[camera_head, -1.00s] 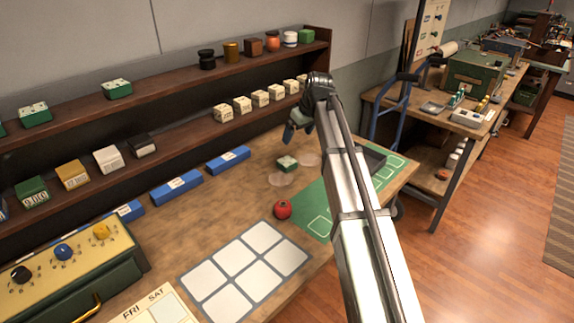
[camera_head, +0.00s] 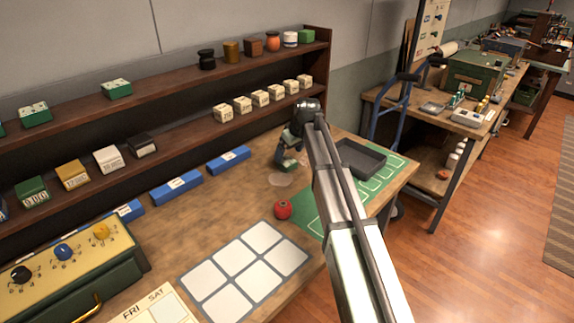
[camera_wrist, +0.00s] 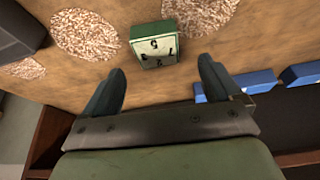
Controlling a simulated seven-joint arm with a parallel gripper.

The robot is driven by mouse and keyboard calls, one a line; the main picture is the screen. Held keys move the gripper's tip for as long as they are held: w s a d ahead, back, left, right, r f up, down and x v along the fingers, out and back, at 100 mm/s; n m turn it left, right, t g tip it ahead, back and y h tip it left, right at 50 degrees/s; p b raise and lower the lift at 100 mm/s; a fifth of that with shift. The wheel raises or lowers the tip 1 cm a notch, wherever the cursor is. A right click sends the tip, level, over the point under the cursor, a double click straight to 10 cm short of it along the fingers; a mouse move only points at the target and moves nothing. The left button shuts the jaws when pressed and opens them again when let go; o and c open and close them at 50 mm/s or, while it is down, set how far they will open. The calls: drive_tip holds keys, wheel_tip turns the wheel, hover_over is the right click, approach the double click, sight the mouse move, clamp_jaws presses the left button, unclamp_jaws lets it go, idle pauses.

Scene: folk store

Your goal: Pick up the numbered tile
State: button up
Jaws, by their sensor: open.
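The numbered tile (camera_wrist: 154,45) is a small green block with a pale face bearing dark characters. In the wrist view it lies on the wooden table beyond my fingertips, roughly between their lines. In the head view the tile (camera_head: 287,166) is partly hidden by my gripper (camera_head: 283,155), which hangs just above it. In the wrist view my gripper (camera_wrist: 161,80) is open, its two dark fingers wide apart with nothing between them. The fingers do not visibly touch the tile.
Round speckled patches (camera_wrist: 85,35) lie near the tile. A red round object (camera_head: 283,209) sits in front of it, a dark tray (camera_head: 361,158) to its right on a green mat (camera_head: 312,222). Blue boxes (camera_head: 228,160) line the shelf's foot. A white-squared grid (camera_head: 245,270) lies nearer.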

sight(287, 161)
drive_tip(key=shift+d+x, duration=0.15)
drive_tip(key=shift+x, duration=1)
drive_tip(key=shift+d+x, duration=0.2)
drive_tip(key=shift+x, duration=0.95)
drive_tip(key=shift+s+f, duration=0.1)
drive_tip(key=shift+c, duration=0.3)
drive_tip(key=c, duration=1.2)
